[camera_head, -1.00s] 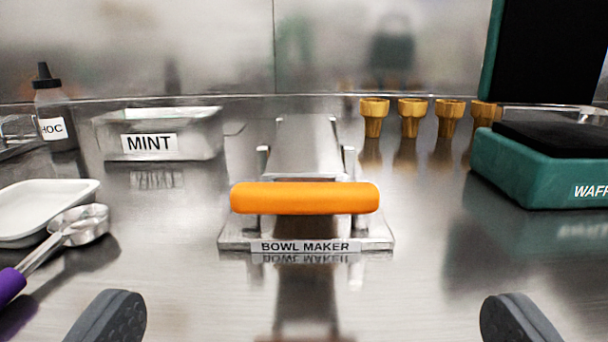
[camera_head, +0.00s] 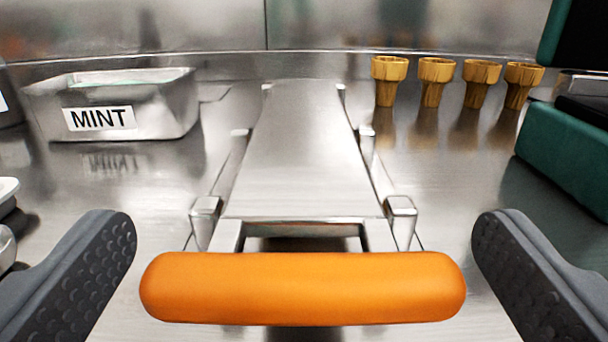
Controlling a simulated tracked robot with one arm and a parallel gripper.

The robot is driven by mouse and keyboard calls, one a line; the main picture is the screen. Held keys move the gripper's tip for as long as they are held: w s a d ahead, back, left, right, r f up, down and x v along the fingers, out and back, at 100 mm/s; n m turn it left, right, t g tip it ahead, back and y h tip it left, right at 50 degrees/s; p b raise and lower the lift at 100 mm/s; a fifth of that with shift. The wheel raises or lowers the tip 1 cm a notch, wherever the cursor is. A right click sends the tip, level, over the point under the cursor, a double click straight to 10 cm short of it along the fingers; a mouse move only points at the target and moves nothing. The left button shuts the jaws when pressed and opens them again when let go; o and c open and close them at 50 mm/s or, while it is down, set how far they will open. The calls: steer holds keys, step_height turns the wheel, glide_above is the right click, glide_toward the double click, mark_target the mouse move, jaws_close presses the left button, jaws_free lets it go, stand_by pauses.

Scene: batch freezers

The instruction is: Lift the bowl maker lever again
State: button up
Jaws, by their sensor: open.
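The bowl maker (camera_head: 305,165) is a flat metal press in the middle of the counter. Its lever has a thick orange handle (camera_head: 303,288) lying level and low across the front, close to the camera. My gripper (camera_head: 303,250) is open, with one dark grey finger left of the handle and the other right of it. Neither finger appears to touch the handle. The bowl maker's front label is out of sight now.
A metal MINT tub (camera_head: 165,110) stands at the back left. Several golden cones (camera_head: 436,82) stand at the back right. A green waffle maker (camera_head: 570,155) is at the right. White dish and scoop edges (camera_head: 6,240) show at the far left.

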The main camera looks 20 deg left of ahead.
steer(key=shift+w+a, duration=0.2)
steer(key=shift+w, duration=0.45)
steer(key=shift+c, duration=0.3)
